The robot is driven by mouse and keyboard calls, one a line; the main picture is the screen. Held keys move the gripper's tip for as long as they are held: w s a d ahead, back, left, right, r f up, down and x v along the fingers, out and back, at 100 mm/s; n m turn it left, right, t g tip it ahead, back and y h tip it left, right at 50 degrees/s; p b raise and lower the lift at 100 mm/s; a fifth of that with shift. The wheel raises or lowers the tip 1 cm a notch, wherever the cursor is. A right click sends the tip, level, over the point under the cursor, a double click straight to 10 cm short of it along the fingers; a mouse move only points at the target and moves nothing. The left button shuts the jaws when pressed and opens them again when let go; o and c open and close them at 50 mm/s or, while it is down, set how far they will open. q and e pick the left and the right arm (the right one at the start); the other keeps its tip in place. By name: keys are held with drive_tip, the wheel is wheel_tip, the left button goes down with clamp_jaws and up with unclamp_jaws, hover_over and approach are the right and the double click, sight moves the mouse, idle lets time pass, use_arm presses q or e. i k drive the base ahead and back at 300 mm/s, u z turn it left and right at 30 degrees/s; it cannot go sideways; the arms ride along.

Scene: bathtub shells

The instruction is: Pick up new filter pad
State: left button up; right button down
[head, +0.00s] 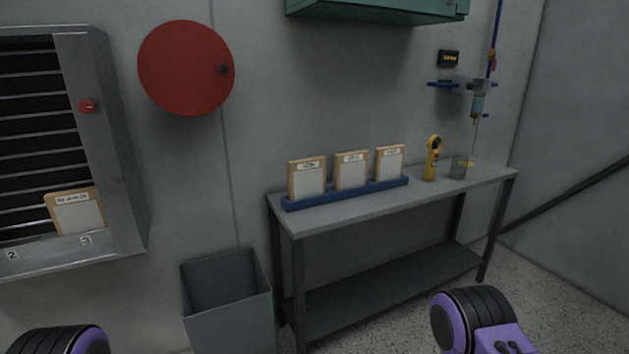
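Three filter pads stand upright in a blue rack (350,194) on the grey table. Each has a tan frame, a pale face and a label at the top: the left pad (307,182), the middle pad (351,172) and the right pad (390,163). Their label text is too small to read. A similar framed pad (77,215) leans in the metal wall housing at the left, near the slot marked 3. Only black and purple parts of my arms show at the bottom edge. Both of my grippers are out of view.
An open grey bin (228,298) stands left of the table. A red disc (186,68) and a green cabinet (380,10) are on the wall. The table's front is clear.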

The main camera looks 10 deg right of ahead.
sight(307, 177)
drive_tip(key=u, duration=0.45)
drive_tip(key=k, duration=0.2)
drive_tip(key=z, duration=1.65)
drive_tip(key=i, duration=0.8)
drive_tip(key=z, duration=0.4)
drive_tip(key=i, duration=0.95)
drive_tip(key=u, duration=0.85)
drive_tip(key=i, duration=0.75)
drive_tip(key=u, duration=0.8)
